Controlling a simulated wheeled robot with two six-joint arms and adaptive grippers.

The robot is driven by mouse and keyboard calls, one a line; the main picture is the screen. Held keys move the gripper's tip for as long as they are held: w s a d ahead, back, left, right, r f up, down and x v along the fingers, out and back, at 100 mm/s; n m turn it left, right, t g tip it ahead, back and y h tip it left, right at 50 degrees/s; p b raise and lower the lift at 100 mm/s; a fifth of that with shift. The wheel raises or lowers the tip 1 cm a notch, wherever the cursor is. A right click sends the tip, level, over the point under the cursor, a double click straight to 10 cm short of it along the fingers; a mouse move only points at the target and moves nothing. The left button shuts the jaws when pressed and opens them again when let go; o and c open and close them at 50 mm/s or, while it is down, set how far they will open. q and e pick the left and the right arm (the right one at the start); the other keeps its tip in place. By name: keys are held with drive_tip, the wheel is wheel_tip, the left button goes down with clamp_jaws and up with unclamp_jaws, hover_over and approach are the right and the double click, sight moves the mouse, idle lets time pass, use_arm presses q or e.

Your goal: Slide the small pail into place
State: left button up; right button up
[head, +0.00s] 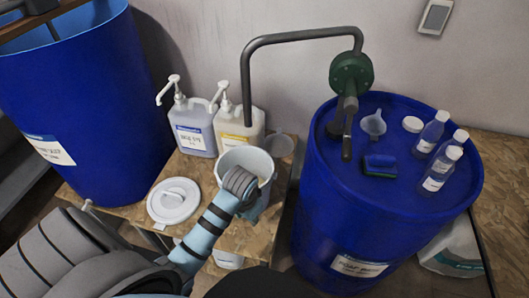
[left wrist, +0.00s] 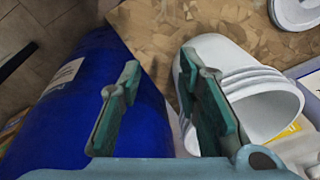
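The small pail (head: 264,197) is pale grey and stands on the wooden table, close to the left side of the blue drum with bottles on top. My left arm crosses in front of it and hides part of its rim and wall. In the left wrist view the pail (left wrist: 225,58) shows at right with its ribbed rim and open mouth. My left gripper (left wrist: 160,63) has its two teal-padded fingers spread apart. One finger overlaps the pail in the picture; whether it touches is unclear. The gap shows no held object. My right gripper is out of view.
A pump jug (head: 193,126) and a second one (head: 239,126) stand behind the pail. A white lid (head: 173,200) lies to its left. A pipe (head: 290,37) arches overhead from the drum's (head: 325,210) green pump (head: 351,73). Another blue drum (head: 85,105) stands left.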

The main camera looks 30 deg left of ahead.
use_arm(q)
drive_tip(key=w+a+r, duration=0.2)
drive_tip(key=w+r, duration=0.2)
drive_tip(key=w, duration=0.4)
wheel_tip(320, 180, up, 8)
drive_tip(key=g+h, duration=0.1)
drive_tip(key=g, duration=0.1)
hover_over(264, 182)
drive_tip(key=shift+w+r, duration=0.1)
drive_tip(key=shift+w, duration=0.05)
wheel_tip(264, 182, down, 4)
drive_tip(key=b, duration=0.3)
wheel_tip(264, 182, down, 11)
drive_tip(key=shift+r+b, duration=0.15)
drive_tip(key=shift+b, duration=1.05)
drive_tip(key=shift+c, duration=0.3)
